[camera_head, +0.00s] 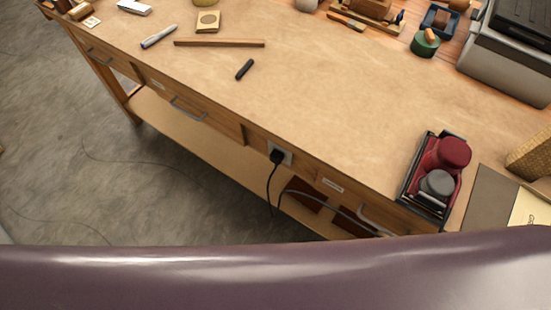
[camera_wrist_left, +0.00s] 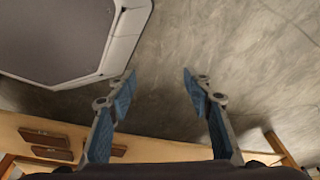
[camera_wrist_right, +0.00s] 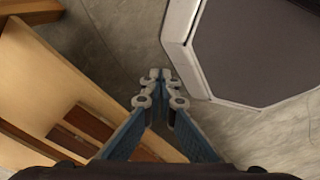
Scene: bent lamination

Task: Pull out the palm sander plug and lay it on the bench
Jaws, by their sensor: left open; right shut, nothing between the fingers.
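A black plug (camera_head: 277,156) sits in a pale socket plate (camera_head: 287,153) on the bench's front face. Its black cord (camera_head: 270,188) hangs down from it, and a greyer length of cable runs right below the bench edge. I cannot trace the cord to the sander. The bench (camera_head: 330,110) has a wide tan top. My left gripper (camera_wrist_left: 158,78) is open and empty in the left wrist view, over grey floor. My right gripper (camera_wrist_right: 160,76) is shut and empty in the right wrist view, also over floor. Neither gripper shows in the head view.
A black tray (camera_head: 403,190) with maroon and grey round-topped items stands at the bench's front right. A dark short stick (camera_head: 245,69) and a wooden strip (camera_head: 219,42) lie farther left. The benchtop above the socket is clear. Drawer handles (camera_head: 188,110) project from the front.

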